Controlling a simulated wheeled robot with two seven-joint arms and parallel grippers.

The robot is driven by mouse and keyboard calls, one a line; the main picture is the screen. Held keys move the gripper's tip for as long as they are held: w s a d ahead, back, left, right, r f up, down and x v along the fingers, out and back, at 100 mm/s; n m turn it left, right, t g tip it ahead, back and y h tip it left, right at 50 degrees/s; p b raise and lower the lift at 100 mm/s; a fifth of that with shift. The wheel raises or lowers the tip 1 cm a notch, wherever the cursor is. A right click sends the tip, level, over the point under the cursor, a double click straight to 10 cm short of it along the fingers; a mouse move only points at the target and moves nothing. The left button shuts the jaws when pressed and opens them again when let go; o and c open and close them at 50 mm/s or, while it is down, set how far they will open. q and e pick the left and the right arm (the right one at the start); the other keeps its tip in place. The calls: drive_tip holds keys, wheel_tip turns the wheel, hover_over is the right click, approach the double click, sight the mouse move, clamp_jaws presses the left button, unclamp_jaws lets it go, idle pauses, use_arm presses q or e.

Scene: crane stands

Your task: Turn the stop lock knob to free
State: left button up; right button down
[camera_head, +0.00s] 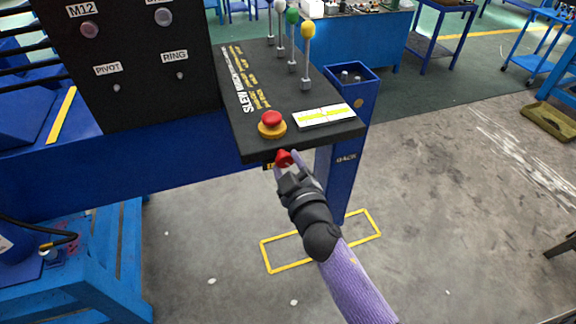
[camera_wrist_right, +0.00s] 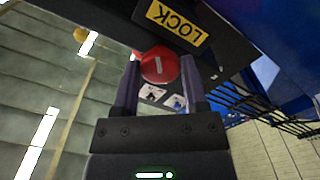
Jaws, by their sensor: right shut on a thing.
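The stop lock knob is a red round knob (camera_wrist_right: 160,66) with a pale line across its face, on the front edge of the black control console. In the head view the red knob (camera_head: 285,158) shows just under the console's front edge. My right gripper (camera_head: 285,163) reaches it from below. In the right wrist view the two dark fingers of the right gripper (camera_wrist_right: 160,82) stand on either side of the knob and are shut on it. A yellow LOCK label (camera_wrist_right: 177,22) sits beside the knob. My left gripper is not in view.
The black console (camera_head: 270,85) carries a red mushroom button on a yellow base (camera_head: 271,124) above the knob, and several levers at the back. A black panel (camera_head: 130,60) stands to the left. A blue post (camera_head: 345,150) supports the console. Open floor lies to the right.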

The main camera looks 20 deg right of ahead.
drive_tip(key=n, duration=0.5)
drive_tip(key=shift+n, duration=2.6)
drive_tip(key=shift+c, duration=0.7)
unclamp_jaws()
drive_tip(key=shift+r, duration=0.1)
drive_tip(key=s+b, duration=0.1)
drive_tip(key=s, duration=0.9)
drive_tip(key=shift+d, duration=0.2)
